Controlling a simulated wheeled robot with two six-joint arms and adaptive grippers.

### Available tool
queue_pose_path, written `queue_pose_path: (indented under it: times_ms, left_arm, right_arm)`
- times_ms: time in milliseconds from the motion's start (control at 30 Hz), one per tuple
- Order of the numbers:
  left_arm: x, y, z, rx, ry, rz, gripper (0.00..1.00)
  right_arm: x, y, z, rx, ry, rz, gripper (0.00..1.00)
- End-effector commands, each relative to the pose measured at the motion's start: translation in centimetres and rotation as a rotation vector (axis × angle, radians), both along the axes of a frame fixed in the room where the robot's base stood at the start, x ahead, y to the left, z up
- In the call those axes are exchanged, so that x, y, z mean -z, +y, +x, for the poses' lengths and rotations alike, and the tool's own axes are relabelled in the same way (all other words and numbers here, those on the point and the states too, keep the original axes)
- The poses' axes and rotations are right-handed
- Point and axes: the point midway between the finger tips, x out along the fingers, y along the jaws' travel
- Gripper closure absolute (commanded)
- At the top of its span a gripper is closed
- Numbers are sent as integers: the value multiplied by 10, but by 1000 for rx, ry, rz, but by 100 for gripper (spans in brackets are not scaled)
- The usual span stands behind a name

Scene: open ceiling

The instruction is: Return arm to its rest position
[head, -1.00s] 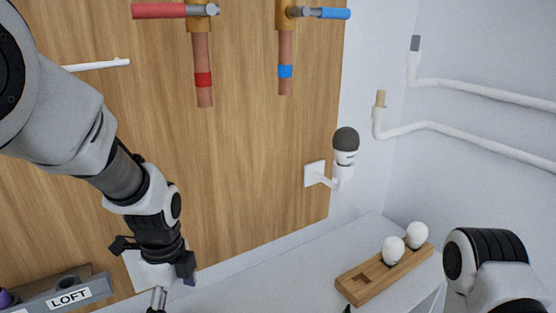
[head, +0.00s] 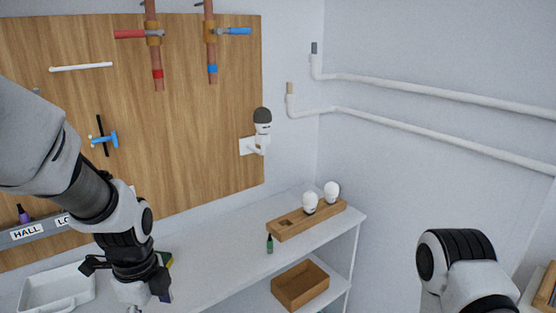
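My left arm comes in from the left, and its gripper (head: 130,285) hangs low over the counter, pointing down. Its black side parts stand apart, with a pale piece and a metal tip below them; whether it holds something is unclear. The fingertips are partly hidden at the lower edge. Of my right arm only a black and white link shows at the lower right; its gripper is out of view.
A wooden block (head: 283,229) with two white bulbs (head: 310,203) stands on the white counter (head: 215,270). A small green bottle (head: 269,245) is beside it. A lamp (head: 262,130), pipes and valves are on the wall. A white tray (head: 60,290) sits at left; a wooden box (head: 300,287) is below.

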Motion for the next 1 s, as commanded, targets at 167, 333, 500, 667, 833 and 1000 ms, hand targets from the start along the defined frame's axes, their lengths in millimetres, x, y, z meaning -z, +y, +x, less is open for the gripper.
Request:
queue_pose_path:
  times_ms: [167, 333, 500, 667, 833, 1000]
  left_arm:
    - [38, 0, -13, -3, 99, -6, 9]
    - [78, 2, -34, -10, 213, -17, 9]
    - [127, 5, -74, -18, 366, -26, 9]
    - [186, 11, -127, -82, 494, -11, 9]
    - [265, 22, -214, -393, 558, 94, 9]
    - [310, 30, -259, -924, 391, 192, 9]
  right_arm:
    - [0, 0, 0, 0, -1, 0, 57]
    - [0, 0, 0, 0, -1, 0, 57]
    - [0, 0, 0, 0, 0, 0, 57]
    - [0, 0, 0, 0, 0, 0, 57]
    - [0, 0, 0, 0, 0, 0, 57]
    - [0, 0, 0, 0, 0, 0, 57]
